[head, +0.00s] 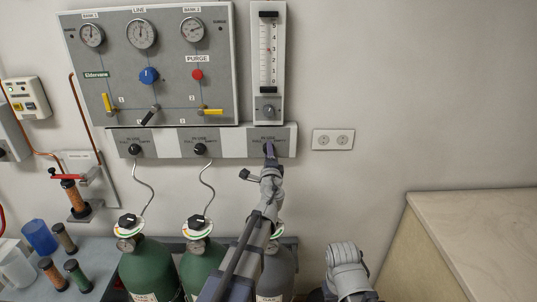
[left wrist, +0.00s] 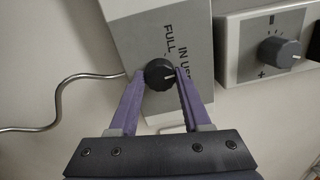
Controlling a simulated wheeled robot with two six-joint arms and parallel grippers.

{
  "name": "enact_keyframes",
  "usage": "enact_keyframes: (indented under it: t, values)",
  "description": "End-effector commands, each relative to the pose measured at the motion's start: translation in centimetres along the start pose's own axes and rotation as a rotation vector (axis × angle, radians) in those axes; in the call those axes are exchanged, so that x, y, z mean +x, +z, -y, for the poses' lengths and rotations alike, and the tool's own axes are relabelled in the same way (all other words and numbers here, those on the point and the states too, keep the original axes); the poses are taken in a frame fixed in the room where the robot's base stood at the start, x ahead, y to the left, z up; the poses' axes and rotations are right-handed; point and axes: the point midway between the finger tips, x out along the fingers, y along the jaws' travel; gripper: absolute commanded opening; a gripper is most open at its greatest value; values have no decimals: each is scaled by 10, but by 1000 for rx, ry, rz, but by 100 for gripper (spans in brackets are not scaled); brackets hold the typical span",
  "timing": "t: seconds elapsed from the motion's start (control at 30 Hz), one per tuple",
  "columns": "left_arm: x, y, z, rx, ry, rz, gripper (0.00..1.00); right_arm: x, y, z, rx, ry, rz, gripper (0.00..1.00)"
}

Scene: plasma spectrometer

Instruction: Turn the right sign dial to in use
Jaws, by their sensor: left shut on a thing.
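The right sign dial is a small round black knob (left wrist: 158,74) on the right end of the grey-and-white sign strip (head: 226,145). My left gripper (head: 268,148) reaches up to it in the head view and mostly hides it there. In the left wrist view its two purple fingers (left wrist: 160,78) are closed on the knob from both sides. The words FULL and IN USE show beside the knob, and EMPTY is not visible there. A white mark shows on the knob's right side, close to a fingertip. My right gripper is not in view.
Two other sign dials, the left (head: 135,149) and the middle (head: 200,149), sit on the same strip. A flow meter (head: 268,60) is just above the right sign. A socket (head: 333,139) is to the right. Green gas cylinders (head: 150,265) stand below. The wall at right is bare.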

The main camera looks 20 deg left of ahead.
Motion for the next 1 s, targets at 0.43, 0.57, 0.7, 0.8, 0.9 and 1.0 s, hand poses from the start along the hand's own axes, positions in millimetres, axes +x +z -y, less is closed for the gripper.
enact_keyframes:
  t: [0.43, 0.57, 0.7, 0.8, 0.9, 1.0]
  values:
    - [-1, -1, 0, 55, -2, -5, 0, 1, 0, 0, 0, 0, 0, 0]
    - [-1, -1, 0, 54, -2, -5, 0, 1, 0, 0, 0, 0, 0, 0]
    - [-1, -1, 0, 54, -2, -5, 50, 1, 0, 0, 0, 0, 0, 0]
    - [-1, 0, 0, 54, -2, -5, 61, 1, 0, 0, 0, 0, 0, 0]
    - [-1, 0, 0, 54, -2, -4, 73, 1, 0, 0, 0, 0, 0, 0]
    - [0, 0, 0, 54, -2, -4, 78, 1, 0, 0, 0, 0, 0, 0]
